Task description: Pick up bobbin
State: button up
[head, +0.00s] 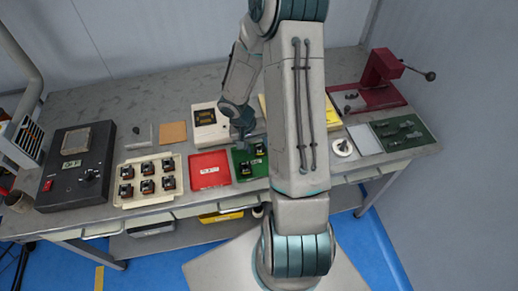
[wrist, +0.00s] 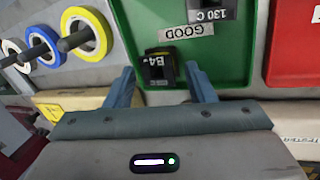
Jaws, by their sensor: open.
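A small black bobbin marked B4 (wrist: 158,66) sits in the green tray (wrist: 120,12) near its edge, beside the GOOD label. My gripper (wrist: 161,74) is open, with one finger on each side of this bobbin in the wrist view. I cannot tell whether either finger touches it. A second dark part, marked 130 C (wrist: 208,10), is in the same tray, cut off at the top. In the head view, my gripper (head: 243,126) is above the back of the green tray (head: 238,180), and dark parts show in the tray. My arm hides the tray's right side.
A red tray (head: 210,180) lies left of the green one, then a white tray (head: 119,201) with several dark parts. Yellow, blue and white-ringed spools (wrist: 88,32) stand close by in the wrist view. A red winder (head: 382,68) stands at back right.

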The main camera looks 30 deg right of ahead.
aim_at(264, 150)
jog(key=shift+d+f, duration=0.1)
jog(key=shift+f, duration=0.4)
jog(key=c, duration=0.7)
jog(key=shift+c, duration=1.1)
jog(key=shift+r, duration=0.2)
jog(key=shift+r, duration=0.5)
jog(key=r, duration=0.1)
jog(key=s+r, duration=0.1)
jog(key=r, duration=0.1)
jog(key=shift+r+b, duration=0.15)
jog(key=shift+b, duration=0.25)
jog(key=s+r, duration=0.6)
jog(key=s, duration=0.4)
jog(key=shift+s+r+b, duration=0.2)
jog(key=shift+s+b, duration=0.1)
jog(key=shift+s, duration=0.1)
